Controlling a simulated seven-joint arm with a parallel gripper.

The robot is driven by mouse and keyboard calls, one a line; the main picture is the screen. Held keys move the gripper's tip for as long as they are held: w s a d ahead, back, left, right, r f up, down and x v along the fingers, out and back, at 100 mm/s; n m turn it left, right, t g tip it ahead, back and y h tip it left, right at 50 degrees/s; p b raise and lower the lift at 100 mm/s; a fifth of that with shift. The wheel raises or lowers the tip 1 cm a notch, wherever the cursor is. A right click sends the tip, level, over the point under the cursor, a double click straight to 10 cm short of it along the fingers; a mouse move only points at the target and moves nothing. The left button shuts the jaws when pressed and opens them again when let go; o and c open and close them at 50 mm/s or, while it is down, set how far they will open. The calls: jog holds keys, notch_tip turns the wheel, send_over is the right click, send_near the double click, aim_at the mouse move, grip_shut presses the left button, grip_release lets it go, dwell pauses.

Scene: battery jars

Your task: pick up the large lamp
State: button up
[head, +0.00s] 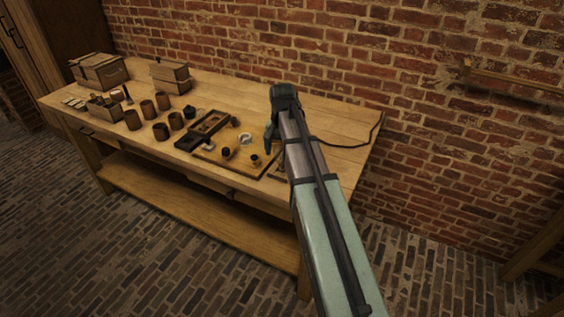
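No lamp can be made out with certainty in the head view. A small pale, round, glassy-looking thing (245,138) on the wooden board (205,154) may be the large lamp, but it is too small to tell. Two small dark round pieces (227,152) also sit on the board. My gripper (270,136) hangs over the right part of the table, just right of the pale round thing. Its fingers point down and look dark. Their gap does not show clearly, and nothing held can be seen. My forearm hides the table behind it.
The wooden table (330,130) stands by a brick wall. A dark tray (210,123) lies behind the board. Several brown jars (147,109) stand left of it, with wooden boxes (170,76) farther back. A dark cable (345,146) runs at right. The back right tabletop is mostly clear.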

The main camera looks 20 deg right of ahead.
jog(key=c, duration=1.2)
jog(key=shift+o, duration=0.2)
jog(key=shift+r, duration=0.1)
notch_tip(320, 180, up, 9)
jog(key=shift+f, duration=0.2)
jog(key=shift+r, duration=0.3)
jog(key=shift+a+r, duration=0.15)
jog(key=shift+a, duration=0.25)
jog(key=w+a, duration=0.4)
jog(key=w, duration=0.6)
jog(key=w+a, duration=0.4)
jog(key=w, duration=0.6)
jog(key=shift+f, duration=0.25)
